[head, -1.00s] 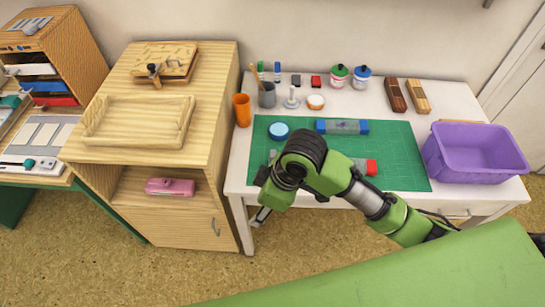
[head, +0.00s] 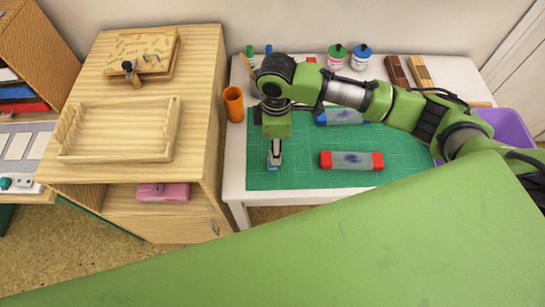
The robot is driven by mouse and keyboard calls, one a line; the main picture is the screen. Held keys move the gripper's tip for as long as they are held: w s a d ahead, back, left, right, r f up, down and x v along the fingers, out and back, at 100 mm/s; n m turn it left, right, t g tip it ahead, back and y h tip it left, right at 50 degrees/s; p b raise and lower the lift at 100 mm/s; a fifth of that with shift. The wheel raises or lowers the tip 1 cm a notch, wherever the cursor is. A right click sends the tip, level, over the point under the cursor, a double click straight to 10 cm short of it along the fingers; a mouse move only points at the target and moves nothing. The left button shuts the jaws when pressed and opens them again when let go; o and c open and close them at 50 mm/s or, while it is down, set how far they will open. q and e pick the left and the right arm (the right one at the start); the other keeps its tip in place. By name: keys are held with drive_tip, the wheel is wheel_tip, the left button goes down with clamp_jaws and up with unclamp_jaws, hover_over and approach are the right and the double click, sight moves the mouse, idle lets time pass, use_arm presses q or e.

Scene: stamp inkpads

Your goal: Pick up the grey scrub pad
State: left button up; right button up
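My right arm reaches in from the right over the green mat (head: 300,178), and my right gripper (head: 274,160) points straight down at the mat's left part. A small grey-blue shape shows at its fingertips, low over or on the mat. I cannot tell whether this is the grey scrub pad or only the fingertips, nor whether the fingers are open or shut. I see no scrub pad clearly elsewhere. My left gripper is not in view.
A red-ended inkpad (head: 352,161) lies right of the gripper. A blue-ended inkpad (head: 345,118) is partly behind my arm. An orange cup (head: 233,104) stands left of the mat. A purple bin (head: 506,127) is at the right. A wooden tray (head: 120,155) sits on the cabinet.

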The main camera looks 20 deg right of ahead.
drive_tip(key=shift+w+f, duration=0.15)
drive_tip(key=shift+f, duration=0.45)
drive_tip(key=shift+w+f, duration=0.15)
drive_tip(key=shift+f, duration=0.4)
drive_tip(key=shift+a+f+p, duration=0.1)
drive_tip(key=shift+f+p, duration=0.2)
drive_tip(key=shift+f, duration=0.2)
wheel_tip(320, 180, down, 4)
drive_tip(key=shift+w+a+r+p, duration=0.15)
drive_tip(key=shift+r+p, duration=0.05)
drive_tip(key=shift+p, duration=0.15)
drive_tip(key=shift+f, duration=0.4)
drive_tip(key=c, duration=1)
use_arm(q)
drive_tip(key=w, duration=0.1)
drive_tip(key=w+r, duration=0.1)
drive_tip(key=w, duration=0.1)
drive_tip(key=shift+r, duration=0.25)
